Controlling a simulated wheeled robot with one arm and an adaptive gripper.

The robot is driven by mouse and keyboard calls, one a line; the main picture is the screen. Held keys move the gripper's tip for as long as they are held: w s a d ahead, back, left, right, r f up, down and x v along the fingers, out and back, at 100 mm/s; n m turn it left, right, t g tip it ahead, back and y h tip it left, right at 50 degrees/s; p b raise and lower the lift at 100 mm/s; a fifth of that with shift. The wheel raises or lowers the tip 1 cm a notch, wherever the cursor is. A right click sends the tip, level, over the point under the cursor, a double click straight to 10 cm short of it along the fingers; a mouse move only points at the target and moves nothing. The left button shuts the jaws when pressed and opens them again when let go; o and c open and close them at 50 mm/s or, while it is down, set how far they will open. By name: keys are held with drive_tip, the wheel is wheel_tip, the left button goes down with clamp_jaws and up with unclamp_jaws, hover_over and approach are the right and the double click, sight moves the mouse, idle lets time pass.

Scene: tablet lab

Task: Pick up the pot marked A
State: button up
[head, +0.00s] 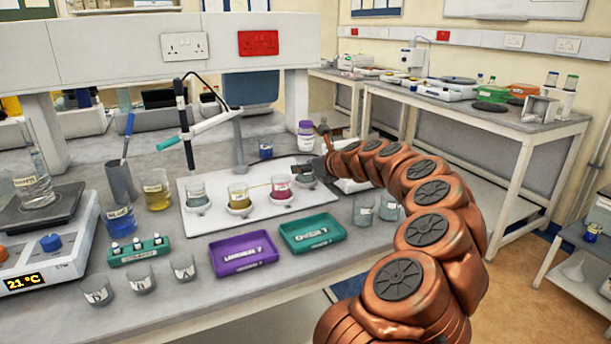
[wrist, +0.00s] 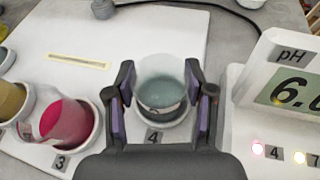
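A clear pot of grey-teal liquid (wrist: 161,88) stands upright in the ring at place 4 of the white board (wrist: 130,25). It bears a dark-edged label low on its front that I cannot read, so I cannot tell whether it is marked A. My gripper (wrist: 161,92) is open, with one finger on each side of this pot and narrow gaps visible. In the head view my gripper (head: 318,168) is at the board's right end and partly hides that pot. Pots of pink (head: 281,189), olive (head: 238,196) and grey-teal liquid (head: 196,193) stand in the board's other places.
A pH meter (wrist: 285,95) stands close on my gripper's right. Purple (head: 243,255) and green trays (head: 311,232) lie in front of the board. Small clear pots (head: 140,278) stand at the front left, and two more (head: 363,212) at the right.

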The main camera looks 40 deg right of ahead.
drive_tip(key=c, duration=0.7)
